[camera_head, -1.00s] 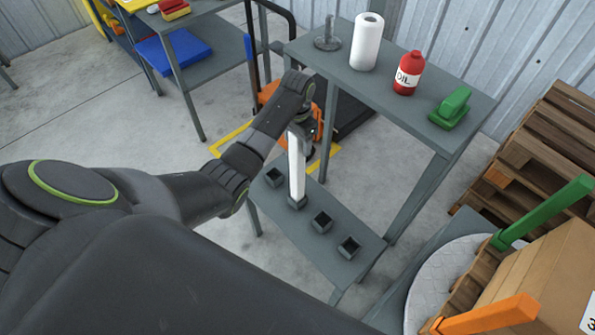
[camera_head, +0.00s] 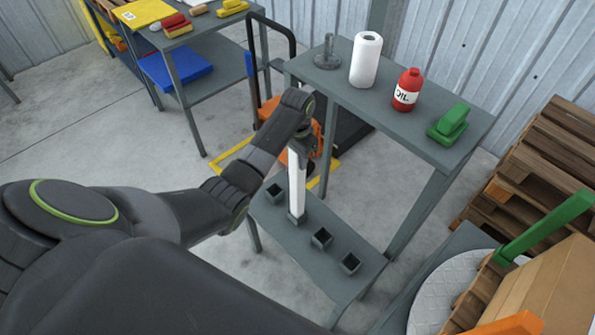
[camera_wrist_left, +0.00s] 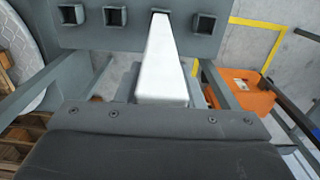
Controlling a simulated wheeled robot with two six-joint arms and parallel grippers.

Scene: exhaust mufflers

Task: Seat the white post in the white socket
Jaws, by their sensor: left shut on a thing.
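My left gripper (camera_head: 300,142) is shut on the upper end of the white post (camera_head: 296,182), which stands about upright over the lower grey shelf. The post's lower end meets one dark grey square socket (camera_head: 297,217) in a row; how deep it sits inside cannot be told. In the left wrist view the post (camera_wrist_left: 163,65) runs away from the gripper to this socket, whose opening is mostly hidden by the post. No socket looks white; all look dark grey. My right gripper is not in view.
Empty sockets stand on both sides: one at left (camera_head: 275,193), two at right (camera_head: 321,238) (camera_head: 350,263). The upper shelf behind holds a paper roll (camera_head: 365,60), a red oil bottle (camera_head: 407,90) and a green object (camera_head: 449,123). Wooden pallets (camera_head: 540,150) stand at right.

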